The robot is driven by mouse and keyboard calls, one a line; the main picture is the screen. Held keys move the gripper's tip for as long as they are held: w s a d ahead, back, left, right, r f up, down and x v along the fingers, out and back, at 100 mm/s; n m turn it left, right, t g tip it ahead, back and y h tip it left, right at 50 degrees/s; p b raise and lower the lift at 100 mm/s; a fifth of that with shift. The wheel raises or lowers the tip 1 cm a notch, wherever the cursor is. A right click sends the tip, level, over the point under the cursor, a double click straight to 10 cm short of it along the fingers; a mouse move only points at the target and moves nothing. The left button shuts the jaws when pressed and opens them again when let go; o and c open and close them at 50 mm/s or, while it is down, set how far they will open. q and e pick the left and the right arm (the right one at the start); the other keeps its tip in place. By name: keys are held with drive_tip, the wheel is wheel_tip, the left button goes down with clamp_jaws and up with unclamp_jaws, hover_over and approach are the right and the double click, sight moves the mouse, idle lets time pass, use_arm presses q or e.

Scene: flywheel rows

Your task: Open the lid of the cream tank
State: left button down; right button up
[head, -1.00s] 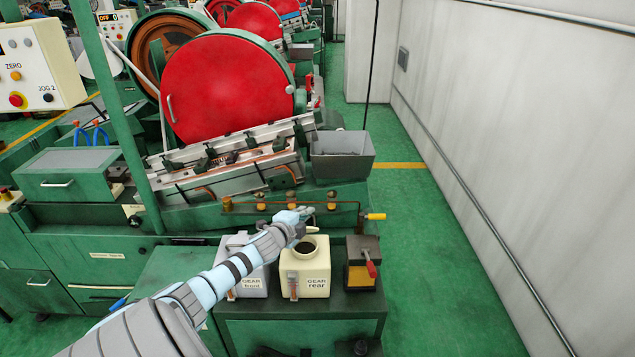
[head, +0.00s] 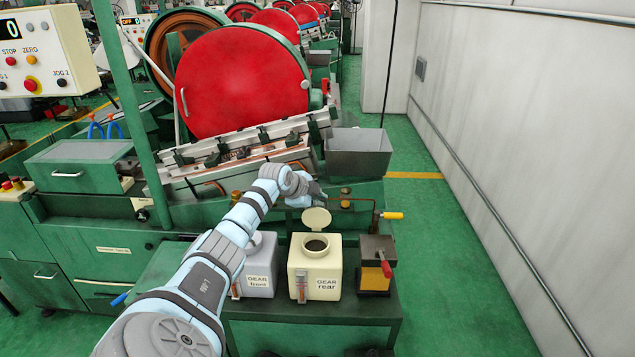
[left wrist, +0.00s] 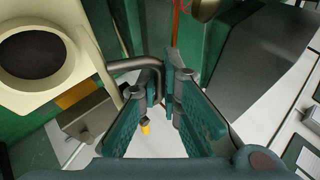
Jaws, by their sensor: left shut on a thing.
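The cream tank (head: 313,273), marked "GEAR rear", stands on the green bench. Its round lid (head: 317,217) is swung up behind the dark open mouth, tilted well back. In the left wrist view the tank (left wrist: 75,32) is at the upper left, and the lid (left wrist: 97,60) shows nearly edge-on. A dark bent handle (left wrist: 133,65) runs from the lid between my fingers. My left gripper (head: 318,197), also in the left wrist view (left wrist: 160,90), is shut on this handle behind the tank mouth. The exact finger contact is partly hidden. My right gripper is out of view.
A grey tank (head: 260,270) marked "GEAR front" stands close on the left, partly behind my arm. A small box with a red lever (head: 386,268) stands on the right. A bar with a yellow handle (head: 392,216) and a grey bin (head: 358,158) are behind.

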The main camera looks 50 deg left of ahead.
use_arm(q)
drive_tip(key=c, duration=2)
unclamp_jaws()
drive_tip(key=shift+s, duration=0.1)
drive_tip(key=v, duration=0.7)
drive_tip(key=shift+s+r, duration=0.15)
drive_tip(key=shift+r, duration=0.05)
drive_tip(key=shift+d, duration=0.1)
